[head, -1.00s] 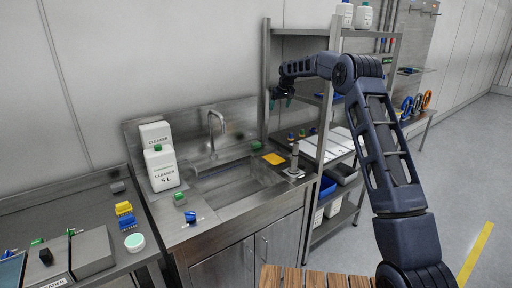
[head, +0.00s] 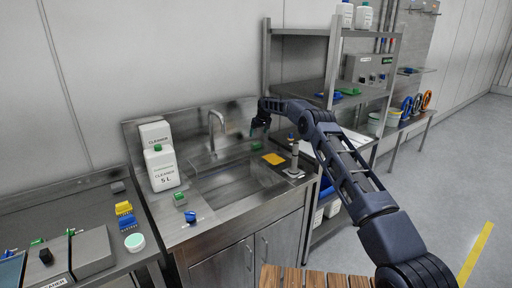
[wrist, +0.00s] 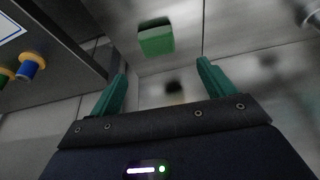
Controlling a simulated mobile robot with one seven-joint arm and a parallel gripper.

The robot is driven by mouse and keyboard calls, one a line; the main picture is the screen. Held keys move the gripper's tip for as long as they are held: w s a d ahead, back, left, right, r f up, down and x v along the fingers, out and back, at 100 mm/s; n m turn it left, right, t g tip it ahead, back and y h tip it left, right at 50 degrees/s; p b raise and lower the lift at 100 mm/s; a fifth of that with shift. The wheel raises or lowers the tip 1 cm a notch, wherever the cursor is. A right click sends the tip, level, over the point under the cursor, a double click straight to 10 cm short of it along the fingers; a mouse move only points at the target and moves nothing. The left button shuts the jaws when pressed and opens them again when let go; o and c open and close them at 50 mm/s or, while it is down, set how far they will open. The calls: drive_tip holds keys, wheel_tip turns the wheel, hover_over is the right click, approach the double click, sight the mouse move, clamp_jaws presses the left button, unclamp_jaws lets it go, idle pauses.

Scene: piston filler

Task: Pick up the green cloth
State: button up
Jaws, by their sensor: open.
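A green folded piece (wrist: 156,40), which looks like the green cloth, lies on the metal sink top just beyond my fingertips in the wrist view. In the head view, my gripper (head: 254,133) hangs over the back right of the sink, and the green piece is small and hard to separate from the teal fingers there. In the wrist view, my gripper (wrist: 163,75) has its fingers wide apart with nothing between them. The green piece is apart from both fingers.
A yellow cloth (head: 273,158) lies by the sink's right rim. A faucet (head: 217,130) stands left of my gripper, and a shelf rack (head: 334,70) stands close on the right. White cleaner containers (head: 161,167) stand left of the basin.

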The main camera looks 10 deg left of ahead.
sight(256, 143)
drive_tip(key=x, duration=0.3)
drive_tip(key=shift+f, duration=0.15)
drive_tip(key=shift+d+x, duration=0.1)
drive_tip(key=shift+x, duration=0.9)
drive_tip(key=shift+d+x, duration=0.15)
drive_tip(key=shift+x, duration=1.6)
drive_tip(key=c, duration=1.1)
